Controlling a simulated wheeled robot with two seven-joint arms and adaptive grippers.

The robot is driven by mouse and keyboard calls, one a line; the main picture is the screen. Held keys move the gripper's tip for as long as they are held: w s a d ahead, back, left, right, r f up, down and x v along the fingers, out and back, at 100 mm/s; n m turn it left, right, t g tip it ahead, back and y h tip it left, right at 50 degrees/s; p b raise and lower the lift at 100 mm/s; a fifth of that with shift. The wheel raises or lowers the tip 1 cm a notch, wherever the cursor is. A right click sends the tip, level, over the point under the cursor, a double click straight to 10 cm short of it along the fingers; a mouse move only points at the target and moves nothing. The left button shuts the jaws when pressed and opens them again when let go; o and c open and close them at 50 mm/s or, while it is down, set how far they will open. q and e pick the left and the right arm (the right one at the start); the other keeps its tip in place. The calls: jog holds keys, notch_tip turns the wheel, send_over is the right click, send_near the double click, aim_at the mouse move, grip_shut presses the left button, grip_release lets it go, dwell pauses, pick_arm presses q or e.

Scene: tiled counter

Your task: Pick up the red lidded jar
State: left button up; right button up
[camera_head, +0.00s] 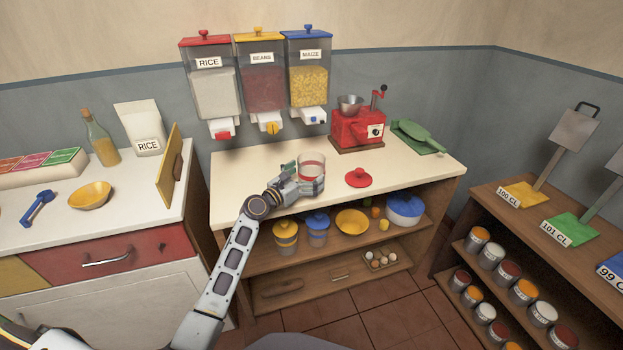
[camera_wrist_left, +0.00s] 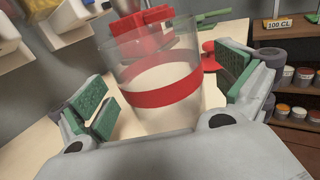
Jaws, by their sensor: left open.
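The jar (camera_head: 313,160) is clear glass with a red band and stands upright near the front of the cream counter. Its top looks open. A red lid (camera_head: 358,178) with a knob lies on the counter to its right. My left gripper (camera_head: 305,181) is at the jar, open. In the left wrist view the jar (camera_wrist_left: 163,97) stands between the spread green-padded fingers (camera_wrist_left: 168,95), with a gap visible on the right side. The jar's base is hidden behind the gripper body. My right gripper is in neither view.
A red grinder (camera_head: 357,127) and green scoop (camera_head: 418,135) stand behind and right. Dispensers (camera_head: 264,80) hang on the wall above. An upright wooden board (camera_head: 170,165) edges the left counter. The counter right of the lid is clear.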

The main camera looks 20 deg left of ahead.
pick_arm(q)
jog(key=shift+x, duration=1.25)
jog(key=shift+a, duration=0.1)
jog(key=c, duration=1.3)
